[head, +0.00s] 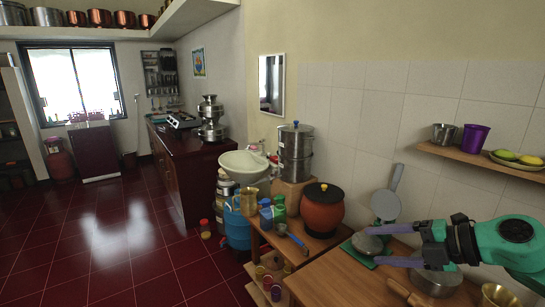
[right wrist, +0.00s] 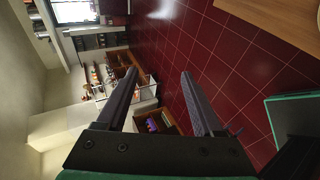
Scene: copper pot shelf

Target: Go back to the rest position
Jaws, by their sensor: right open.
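My right gripper (head: 373,246) is over the wooden counter (head: 340,284) at the lower right of the head view, with its arm coming in from the right edge. Its two fingers are apart with nothing between them. They point left, near a grey round object (head: 367,243) on a green board; I cannot tell whether they touch it. In the right wrist view the gripper (right wrist: 160,74) is also open and empty, with the red tiled floor and distant shelves beyond it. My left gripper is not in view.
A steel pot (head: 436,281) and a brass bowl (head: 498,295) are by the right arm. A grey pan (head: 387,204) leans on the wall. A wall shelf (head: 470,157) hangs above. A red-brown pot (head: 322,211) stands left. The floor (head: 110,240) at left is open.

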